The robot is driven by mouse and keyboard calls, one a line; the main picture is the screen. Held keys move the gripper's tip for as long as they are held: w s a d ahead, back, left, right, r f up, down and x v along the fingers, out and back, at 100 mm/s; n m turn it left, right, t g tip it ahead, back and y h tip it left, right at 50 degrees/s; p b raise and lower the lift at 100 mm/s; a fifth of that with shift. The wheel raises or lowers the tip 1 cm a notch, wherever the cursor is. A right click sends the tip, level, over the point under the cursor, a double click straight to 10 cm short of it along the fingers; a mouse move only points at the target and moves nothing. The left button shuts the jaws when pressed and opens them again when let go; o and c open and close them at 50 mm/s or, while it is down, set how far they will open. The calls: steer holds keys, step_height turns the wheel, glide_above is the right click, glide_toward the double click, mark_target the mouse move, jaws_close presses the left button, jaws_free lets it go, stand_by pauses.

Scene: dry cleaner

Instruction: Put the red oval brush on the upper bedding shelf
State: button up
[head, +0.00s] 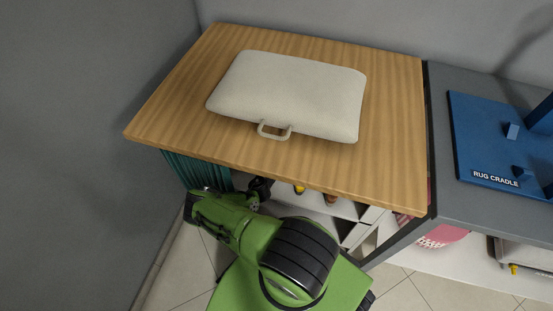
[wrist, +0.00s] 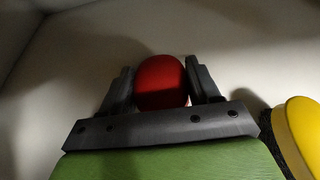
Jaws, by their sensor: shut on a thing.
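The red oval brush (wrist: 161,82) shows between the two dark fingers of my gripper (wrist: 160,88) in the wrist view. The fingers are shut on it from both sides. Pale surfaces lie around and behind it, and I cannot tell whether the brush touches them. In the head view my green arm reaches under the front edge of the wooden top, and the dark gripper end (head: 262,190) shows only in part there. The brush is hidden in the head view. White shelving (head: 345,209) shows below the wooden top; I cannot tell which level is the upper bedding shelf.
A beige cushion with a handle (head: 290,92) lies on the wooden top (head: 390,120). A teal pleated cloth (head: 195,172) hangs below its left side. A yellow-topped object (wrist: 303,130) stands close right of my gripper. A blue rug cradle (head: 485,140) sits on the grey table at right.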

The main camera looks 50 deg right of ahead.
steer(key=o, duration=1.2)
steer(key=shift+a+r, duration=0.1)
steer(key=p+v, duration=0.4)
steer(key=v, duration=0.7)
steer(key=shift+s+a+r+p, duration=0.15)
steer(key=shift+a+r+p, duration=0.15)
steer(key=shift+a, duration=0.1)
steer(key=shift+f, duration=0.1)
